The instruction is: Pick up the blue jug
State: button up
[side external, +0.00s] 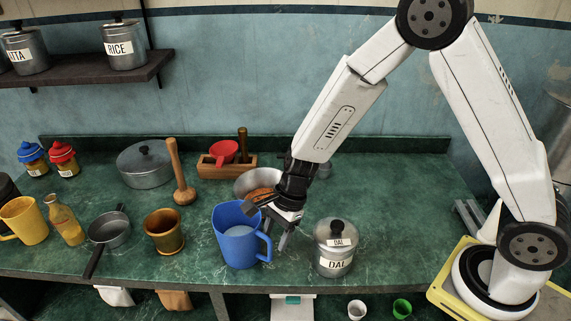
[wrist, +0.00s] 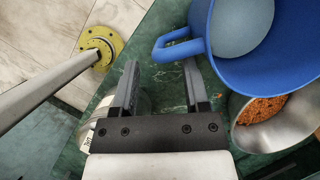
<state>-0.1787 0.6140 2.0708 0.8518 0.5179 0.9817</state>
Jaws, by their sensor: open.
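The blue jug (side external: 238,246) stands upright on the green counter in the side view, near the front edge, with its handle (side external: 267,245) to the right. Its inside looks pale. In the wrist view the jug (wrist: 270,75) fills the upper right, and its handle (wrist: 178,48) reaches left, just beyond the fingertips. My gripper (side external: 270,224) is at the jug's right rim, close to the handle. In the wrist view my gripper (wrist: 160,82) is open with nothing between its fingers. I cannot tell whether a finger touches the jug.
A steel DAL canister (side external: 334,254) stands just right of my gripper. A steel bowl (side external: 256,182) with orange contents is close behind the jug. A brass mortar (side external: 164,232) and a dark pan (side external: 110,230) stand to the left. The counter's front edge is near.

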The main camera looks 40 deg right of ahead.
aim_at(271, 248)
jog(key=shift+x, duration=1.95)
jog(key=shift+d, duration=0.1)
grip_shut()
